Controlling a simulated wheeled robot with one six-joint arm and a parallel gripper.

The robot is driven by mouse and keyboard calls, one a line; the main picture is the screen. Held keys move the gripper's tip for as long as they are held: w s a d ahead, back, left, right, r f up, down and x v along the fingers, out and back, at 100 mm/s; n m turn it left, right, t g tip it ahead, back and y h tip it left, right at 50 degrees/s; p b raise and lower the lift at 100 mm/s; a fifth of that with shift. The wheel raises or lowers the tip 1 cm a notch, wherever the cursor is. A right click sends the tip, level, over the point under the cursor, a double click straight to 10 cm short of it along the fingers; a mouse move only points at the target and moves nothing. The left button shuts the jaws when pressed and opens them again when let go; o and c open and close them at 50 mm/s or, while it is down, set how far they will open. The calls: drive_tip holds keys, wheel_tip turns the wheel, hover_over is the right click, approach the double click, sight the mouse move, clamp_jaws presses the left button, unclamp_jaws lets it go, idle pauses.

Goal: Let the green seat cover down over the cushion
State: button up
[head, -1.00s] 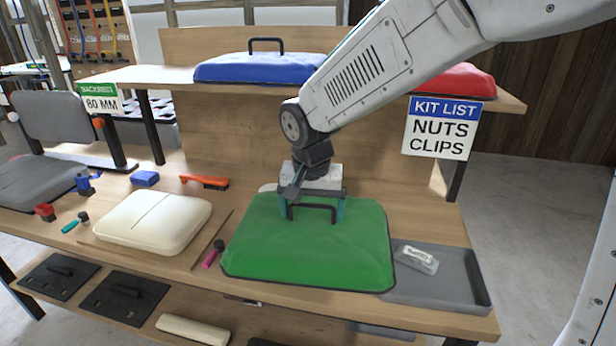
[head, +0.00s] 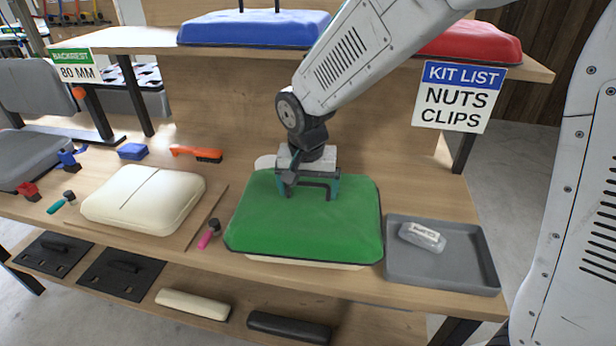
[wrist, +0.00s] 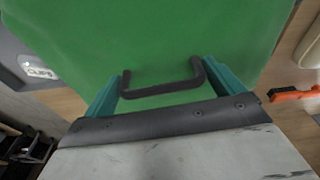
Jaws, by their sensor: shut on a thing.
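The green seat cover (head: 300,225) hangs level from my gripper (head: 308,188), which is shut on its black handle (head: 318,184). In the wrist view, the teal fingers of my gripper (wrist: 163,88) sit at the two ends of the handle (wrist: 160,91), with the green cover (wrist: 150,40) filling the view behind. A cream edge (head: 303,263) shows beneath the front of the cover, likely the cushion; the cover hides the rest. I cannot tell whether the cover touches it.
Just right of the cover, a grey tray (head: 440,279) holds a clear bag (head: 422,236). A cream cushion (head: 145,199) and a pink-handled tool (head: 209,233) lie to the left. Above is a shelf with a blue cover (head: 255,28), a red cover (head: 468,42) and a hanging sign (head: 459,96).

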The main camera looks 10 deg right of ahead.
sight(308, 201)
drive_tip(key=shift+f, duration=3)
drive_tip(key=shift+s+f, duration=0.1)
drive_tip(key=shift+f, duration=0.3)
drive_tip(key=o, duration=0.7)
drive_tip(key=shift+o, duration=0.2)
drive_tip(key=shift+s+a+r, duration=0.1)
drive_tip(key=shift+s+r, duration=0.05)
drive_tip(key=shift+r, duration=1.15)
drive_tip(key=shift+s+a+r, duration=0.1)
drive_tip(key=shift+s+r, duration=0.1)
drive_tip(key=shift+r, duration=1.05)
drive_tip(key=shift+s+r, duration=0.15)
drive_tip(key=shift+r, duration=1.15)
